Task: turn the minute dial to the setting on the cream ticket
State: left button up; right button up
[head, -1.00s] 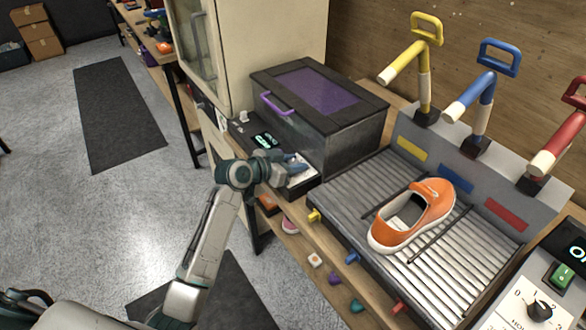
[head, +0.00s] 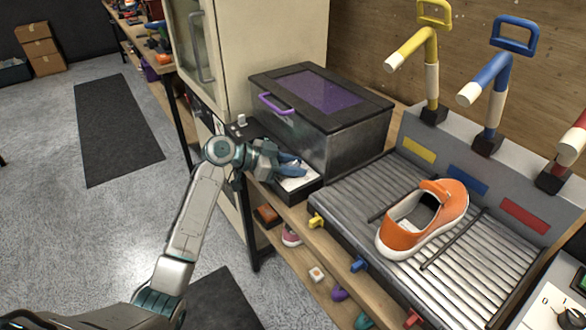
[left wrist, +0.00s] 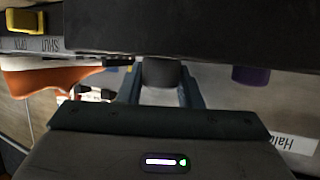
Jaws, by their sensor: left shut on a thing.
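My left gripper (head: 290,170) is at the white-faced control panel (head: 300,184) in front of the dark box with the purple window. In the left wrist view its blue fingers (left wrist: 161,90) are shut on a dark round knob (left wrist: 160,73), which I take to be the minute dial. The dial's pointer and scale are hidden by the gripper. I cannot make out a cream ticket. My right gripper is not in view.
The dark box (head: 350,142) stands right behind the panel. An orange sneaker (head: 440,205) lies on the ribbed rack (head: 345,205). Yellow (head: 432,75), blue (head: 488,100) and red (head: 570,150) handled posts rise behind it. Another dial panel (head: 545,305) is at the lower right.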

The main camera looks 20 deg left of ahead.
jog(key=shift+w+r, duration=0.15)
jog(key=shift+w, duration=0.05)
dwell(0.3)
pick_arm(q)
jog(key=o, duration=1)
jog(key=shift+c, duration=0.2)
jog(key=shift+s+a+r, duration=0.1)
jog(key=shift+a, duration=0.2)
jog(key=p+v, duration=0.1)
jog(key=v, duration=0.9)
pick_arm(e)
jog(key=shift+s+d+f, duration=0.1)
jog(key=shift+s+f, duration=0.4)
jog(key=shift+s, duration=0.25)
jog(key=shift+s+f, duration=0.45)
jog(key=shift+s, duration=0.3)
